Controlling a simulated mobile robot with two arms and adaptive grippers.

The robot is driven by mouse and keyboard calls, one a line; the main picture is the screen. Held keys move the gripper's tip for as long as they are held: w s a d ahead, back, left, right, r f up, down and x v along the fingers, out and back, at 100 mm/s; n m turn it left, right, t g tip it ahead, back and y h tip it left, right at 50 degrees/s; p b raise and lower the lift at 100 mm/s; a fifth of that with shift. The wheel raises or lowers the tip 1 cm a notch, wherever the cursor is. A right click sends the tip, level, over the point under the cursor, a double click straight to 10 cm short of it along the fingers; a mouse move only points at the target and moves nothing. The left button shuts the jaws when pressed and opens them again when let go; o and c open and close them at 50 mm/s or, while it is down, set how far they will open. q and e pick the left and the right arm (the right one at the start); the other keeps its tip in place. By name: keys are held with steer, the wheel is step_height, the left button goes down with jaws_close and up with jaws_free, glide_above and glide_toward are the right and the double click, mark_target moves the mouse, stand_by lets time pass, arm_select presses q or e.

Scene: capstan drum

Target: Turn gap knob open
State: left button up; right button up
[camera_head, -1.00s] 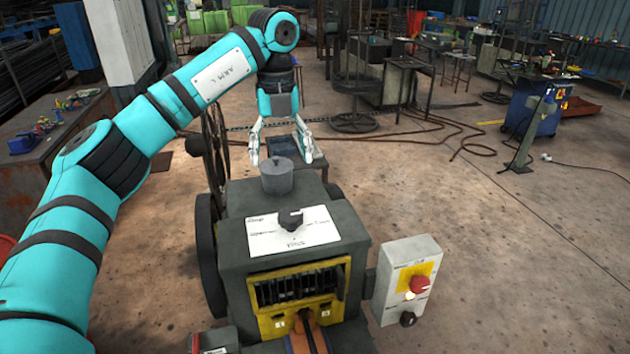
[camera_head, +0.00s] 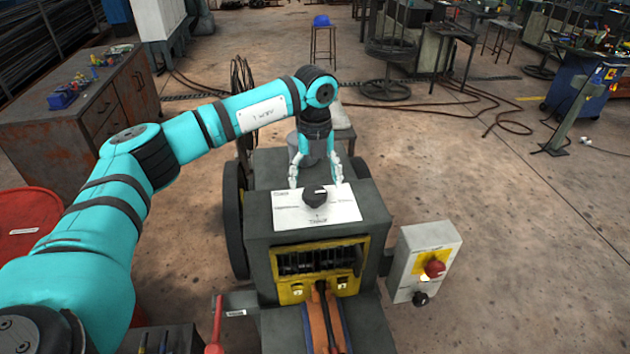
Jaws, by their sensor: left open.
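The knob (camera_head: 316,197) is black and sits on a white label plate (camera_head: 345,212) on top of the grey machine (camera_head: 378,226). The plate has small lettering that I cannot read surely. My left gripper (camera_head: 315,186) is open and points down, just behind the knob. Its fingers stand apart to the left and right of the knob in the picture; I cannot tell whether they touch it. A grey cylinder on the machine top is mostly hidden behind the gripper. My right gripper is not in view.
A grey control box (camera_head: 425,258) with a red button (camera_head: 434,269) stands at the machine's right. A yellow-framed roller opening (camera_head: 318,268) is on the front. A red handle (camera_head: 216,325) is at the lower left. A workbench (camera_head: 80,120) stands at the left.

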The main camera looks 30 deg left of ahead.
mark_target(315, 192)
arm_select(q)
step_height(315, 192, down, 3)
steer(key=shift+s+p, duration=0.15)
steer(key=shift+p, duration=0.3)
steer(key=shift+f, duration=0.3)
steer(key=c, duration=1.2)
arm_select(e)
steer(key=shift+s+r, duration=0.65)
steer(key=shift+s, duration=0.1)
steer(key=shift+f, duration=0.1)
